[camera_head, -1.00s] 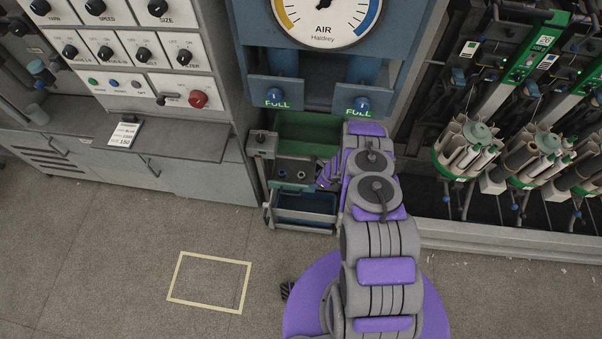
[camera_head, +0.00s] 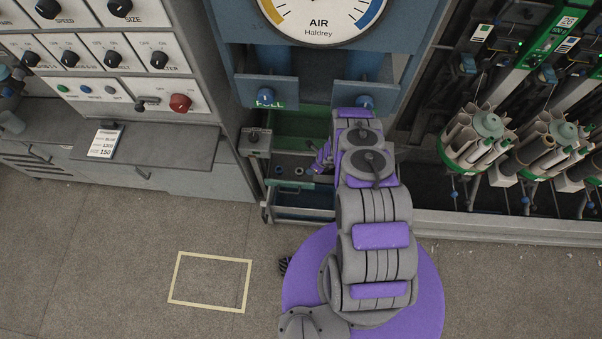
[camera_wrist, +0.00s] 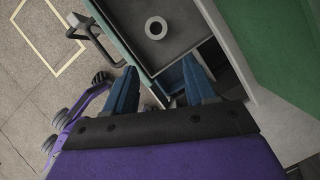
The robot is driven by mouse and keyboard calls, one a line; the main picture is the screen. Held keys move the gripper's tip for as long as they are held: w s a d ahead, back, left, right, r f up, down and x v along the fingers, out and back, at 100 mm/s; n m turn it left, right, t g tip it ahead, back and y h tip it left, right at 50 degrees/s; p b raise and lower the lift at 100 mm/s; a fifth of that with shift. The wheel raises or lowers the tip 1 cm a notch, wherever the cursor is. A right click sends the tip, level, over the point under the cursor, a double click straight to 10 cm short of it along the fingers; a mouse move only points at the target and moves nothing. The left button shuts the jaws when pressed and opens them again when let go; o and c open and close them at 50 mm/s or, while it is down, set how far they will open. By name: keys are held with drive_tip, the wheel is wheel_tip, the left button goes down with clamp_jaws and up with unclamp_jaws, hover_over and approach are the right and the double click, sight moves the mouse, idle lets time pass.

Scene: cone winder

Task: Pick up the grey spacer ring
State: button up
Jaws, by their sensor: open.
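A pale grey ring (camera_wrist: 156,27), which looks like the spacer ring, lies flat on a dark grey tray (camera_wrist: 178,48) near the top of the wrist view. My gripper (camera_wrist: 160,88) has its two blue fingers spread apart with nothing between them. The fingertips are below the ring in that view and apart from it. In the head view two small rings show on the tray: one (camera_head: 279,170) on the left and a lighter one (camera_head: 299,171) on the right. I cannot tell which is the one in the wrist view. My arm hides the tray's right side.
The tray belongs to a unit with a green bin (camera_head: 300,125) behind and a lower drawer (camera_head: 303,198) in front. A blue panel with an air gauge (camera_head: 318,12) rises above. Bobbin racks (camera_head: 480,140) stand right. Floor with a yellow taped rectangle (camera_head: 210,282) is clear at left.

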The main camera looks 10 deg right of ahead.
drive_tip(key=b, duration=0.4)
approach(301, 171)
drive_tip(key=a, duration=0.1)
drive_tip(key=f+b, duration=0.3)
drive_tip(key=b, duration=0.1)
drive_tip(key=shift+w+d+f, duration=0.2)
drive_tip(key=shift+w+f, duration=0.1)
drive_tip(key=shift+w+a+f+b, duration=0.15)
drive_tip(key=shift+a+f+b, duration=0.2)
drive_tip(key=shift+a+b, duration=0.45)
drive_tip(key=b, duration=0.1)
drive_tip(key=f+b, duration=0.1)
drive_tip(key=shift+w+d+f+b, duration=0.2)
drive_tip(key=shift+w+d+b, duration=0.05)
drive_tip(key=shift+b, duration=0.1)
drive_tip(key=shift+w+f+b, duration=0.2)
drive_tip(key=shift+f+b, duration=0.2)
drive_tip(key=shift+b, duration=0.6)
drive_tip(key=f+b, duration=0.1)
drive_tip(key=b, duration=0.1)
drive_tip(key=a+f+b, duration=0.1)
drive_tip(key=b, duration=0.1)
drive_tip(key=shift+w+a+f, duration=0.1)
drive_tip(key=shift+w+a, duration=0.1)
drive_tip(key=shift+w, duration=0.2)
drive_tip(key=shift+d, duration=0.1)
drive_tip(key=shift+d, duration=0.1)
drive_tip(key=shift+c, duration=0.4)
